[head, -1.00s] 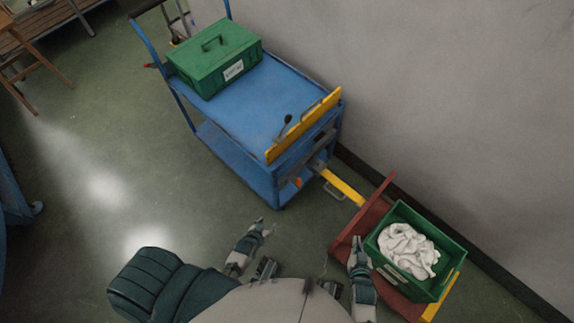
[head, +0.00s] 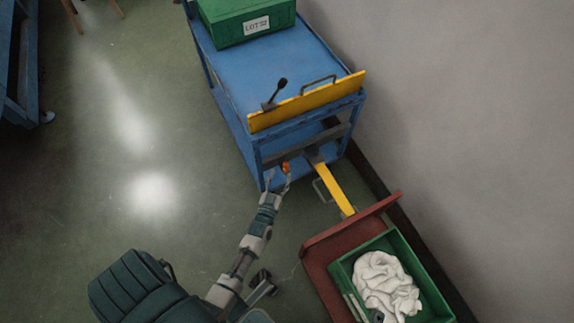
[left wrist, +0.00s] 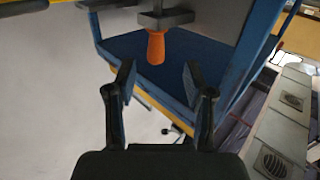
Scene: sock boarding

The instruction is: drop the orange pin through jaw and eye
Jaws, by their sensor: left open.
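The orange pin (left wrist: 156,46) hangs upright below a dark bracket (left wrist: 165,18) on the end of the blue cart in the left wrist view. In the head view a small part of the pin (head: 286,167) shows near my left fingertips. My left gripper (left wrist: 157,82) is open, with its fingers apart on either side below the pin and nothing between them. It also shows in the head view (head: 278,181) at the cart's near end. The yellow drawbar (head: 335,188) runs from the red trailer to the cart's end. The jaw and eye are too small to make out. My right gripper is not seen.
The blue cart (head: 270,66) carries a green lidded box (head: 240,22) and a yellow end board (head: 307,101) with a lever. The red trailer (head: 318,262) holds a green crate (head: 437,290) of white socks.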

